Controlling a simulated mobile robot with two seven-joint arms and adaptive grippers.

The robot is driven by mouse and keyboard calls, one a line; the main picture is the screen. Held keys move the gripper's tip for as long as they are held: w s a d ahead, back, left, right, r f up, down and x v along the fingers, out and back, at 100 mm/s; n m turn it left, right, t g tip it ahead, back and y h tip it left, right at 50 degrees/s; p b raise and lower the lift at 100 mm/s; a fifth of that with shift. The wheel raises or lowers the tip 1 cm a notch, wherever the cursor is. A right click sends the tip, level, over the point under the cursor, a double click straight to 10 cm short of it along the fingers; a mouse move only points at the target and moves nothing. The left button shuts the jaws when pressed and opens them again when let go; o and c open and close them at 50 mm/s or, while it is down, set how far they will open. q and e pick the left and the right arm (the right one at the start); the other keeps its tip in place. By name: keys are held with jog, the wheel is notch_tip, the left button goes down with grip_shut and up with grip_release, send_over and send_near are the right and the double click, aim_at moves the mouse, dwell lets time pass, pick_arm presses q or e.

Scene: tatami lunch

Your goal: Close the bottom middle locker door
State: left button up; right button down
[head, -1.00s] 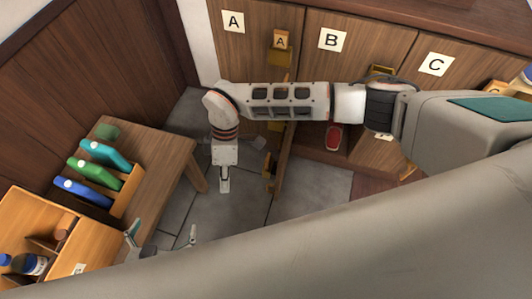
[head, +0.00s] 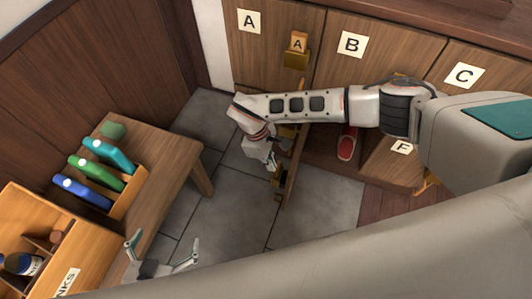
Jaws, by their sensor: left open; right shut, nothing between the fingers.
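The bottom middle locker door (head: 294,178) stands open, swung outward and seen almost edge-on below the door marked B (head: 368,60). A dark handle fitting shows on its left face. My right gripper (head: 273,168) is shut and empty, close to that left face near the handle; I cannot tell whether it touches. My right arm crosses in front of the lockers and hides part of the opening. A red shoe (head: 347,146) sits in the open compartment. My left gripper (head: 161,250) is open and empty at the lower left, away from the lockers.
Doors A (head: 265,65) and C (head: 480,85) look shut. Door F (head: 392,165) is partly hidden by my arm. A low wooden table (head: 165,160) bears blue and green items at the left; a wooden box (head: 80,245) is nearer. Grey floor (head: 225,215) is clear between.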

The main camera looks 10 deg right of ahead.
jog(key=shift+s+d+r, duration=0.1)
jog(key=shift+s+d, duration=0.4)
jog(key=shift+d, duration=0.35)
jog(key=shift+s+d+r, duration=0.1)
jog(key=shift+s+d, duration=0.4)
jog(key=shift+d, duration=0.3)
